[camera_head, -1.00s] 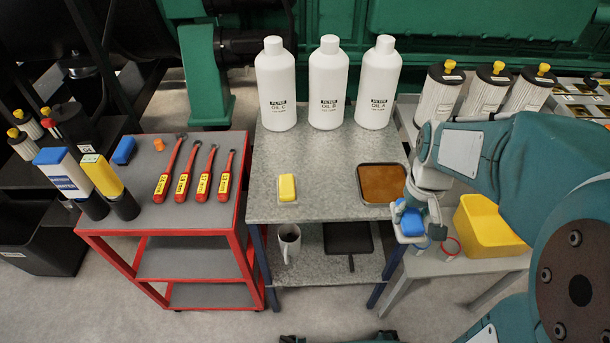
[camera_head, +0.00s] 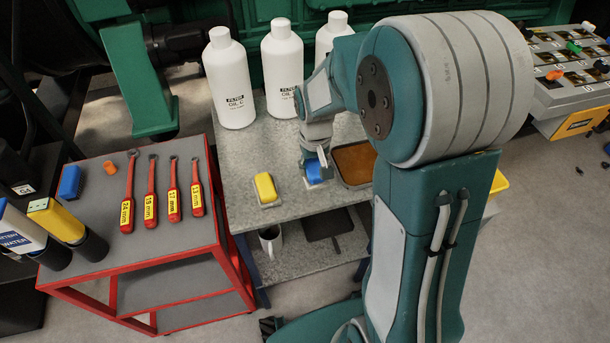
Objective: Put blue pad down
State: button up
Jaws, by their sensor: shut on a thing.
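My gripper (camera_head: 314,172) is shut on the blue pad (camera_head: 315,170), over the grey metal table (camera_head: 235,190). The pad is at the table's front part, between the yellow pad and the brown tray. The fingers partly hide it, and I cannot tell whether it touches the tabletop. The yellow pad (camera_head: 265,187) sits on a small light plate to the left of my gripper.
The brown tray (camera_head: 355,162) stands close right of my gripper, partly behind my arm. White oil bottles (camera_head: 283,70) stand along the table's back. A red cart (camera_head: 130,260) with several red wrenches is at left. Bare tabletop lies between the yellow pad and bottles.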

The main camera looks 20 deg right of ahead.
aim_at(311, 168)
jog(key=w+f, duration=0.1)
jog(key=w+a+f, duration=0.1)
jog(key=shift+a+f, duration=0.15)
jog(key=shift+f, duration=0.2)
jog(key=shift+w+d+f, duration=0.35)
jog(key=shift+d+f, duration=0.15)
jog(key=shift+d, duration=0.1)
jog(key=shift+w+d+f, duration=0.15)
jog(key=shift+f, duration=0.15)
notch_tip(311, 168, down, 2)
jog(key=shift+f, duration=0.25)
jog(key=shift+a+f, duration=0.25)
jog(key=shift+a, duration=0.45)
jog(key=o, duration=1.2)
jog(key=shift+d, duration=0.2)
jog(key=shift+c, duration=0.2)
jog(key=shift+o, duration=0.2)
jog(key=shift+d, duration=0.35)
